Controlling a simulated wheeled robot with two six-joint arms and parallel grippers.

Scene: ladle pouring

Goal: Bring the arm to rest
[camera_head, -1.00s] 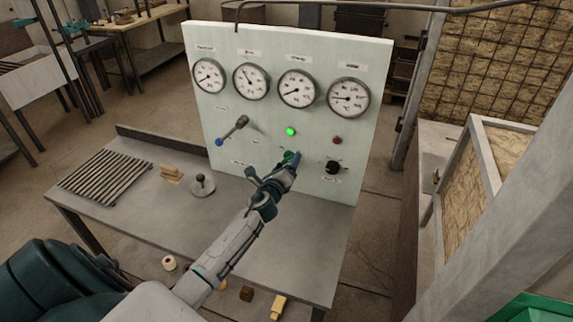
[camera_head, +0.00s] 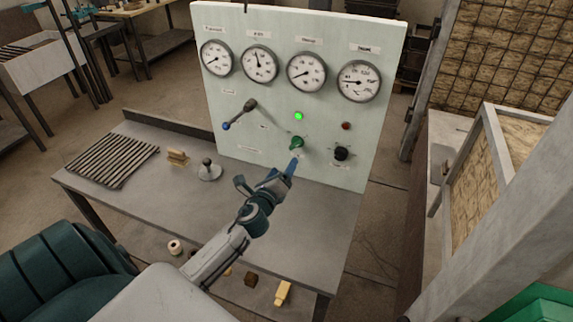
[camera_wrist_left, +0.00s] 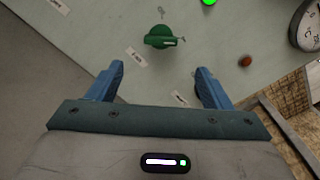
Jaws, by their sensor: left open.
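My left gripper (camera_head: 268,180) is in front of the lower part of the pale control panel (camera_head: 240,110), below a green knob (camera_head: 296,143). In the left wrist view the gripper (camera_wrist_left: 160,88) shows two blue fingers spread apart with nothing between them. The green knob (camera_wrist_left: 164,37) is ahead of the fingertips, apart from them. My right gripper is not in view.
The panel carries several gauges (camera_head: 306,71), a lit green lamp (camera_head: 298,116), a red lamp (camera_head: 346,126), a black knob (camera_head: 343,153) and a lever (camera_head: 238,114). The grey table (camera_head: 150,190) holds a slatted rack (camera_head: 115,166), a wooden block (camera_head: 178,157) and a round-based handle (camera_head: 209,170).

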